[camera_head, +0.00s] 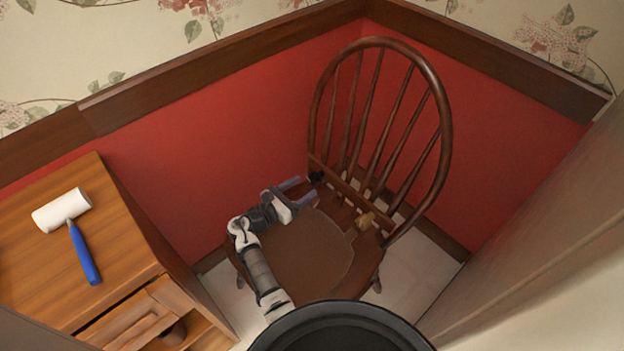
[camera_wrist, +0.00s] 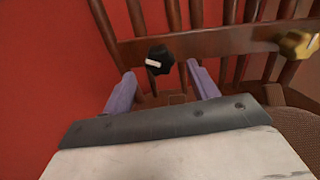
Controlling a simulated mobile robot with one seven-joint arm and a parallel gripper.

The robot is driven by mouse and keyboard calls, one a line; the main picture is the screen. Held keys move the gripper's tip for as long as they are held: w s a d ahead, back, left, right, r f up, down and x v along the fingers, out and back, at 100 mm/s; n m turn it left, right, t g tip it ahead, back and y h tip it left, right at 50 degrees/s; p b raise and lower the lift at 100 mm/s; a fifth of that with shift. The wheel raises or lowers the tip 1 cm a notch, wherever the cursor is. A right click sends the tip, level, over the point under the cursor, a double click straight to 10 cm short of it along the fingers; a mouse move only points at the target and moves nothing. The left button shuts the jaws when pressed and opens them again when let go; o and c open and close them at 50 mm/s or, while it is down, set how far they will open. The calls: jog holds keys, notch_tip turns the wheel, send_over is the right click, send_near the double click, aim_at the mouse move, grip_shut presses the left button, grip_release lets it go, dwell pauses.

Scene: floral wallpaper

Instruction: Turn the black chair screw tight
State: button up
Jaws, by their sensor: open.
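The black chair screw (camera_head: 316,178) is a small dark knob at the left end of the low crossbar on the brown wooden chair (camera_head: 430,78). In the wrist view the black screw (camera_wrist: 159,60) shows a white mark on its face and lies ahead of my gripper, between the lines of its two fingers. My gripper (camera_head: 300,190) is open, its purple fingers pointing at the screw from the left front, above the seat. In the wrist view my gripper (camera_wrist: 160,85) is empty. I cannot tell whether the fingertips touch the screw.
A gold-coloured knob (camera_head: 366,220) sits at the right end of the same crossbar, also seen in the wrist view (camera_wrist: 298,45). A wooden cabinet (camera_head: 120,215) stands left, with a white and blue roller (camera_head: 75,235) on top. Red walls (camera_head: 220,130) close in behind the chair.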

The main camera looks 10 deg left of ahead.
aim_at(310, 182)
jog(key=shift+x, duration=2.4)
jog(key=c, duration=1)
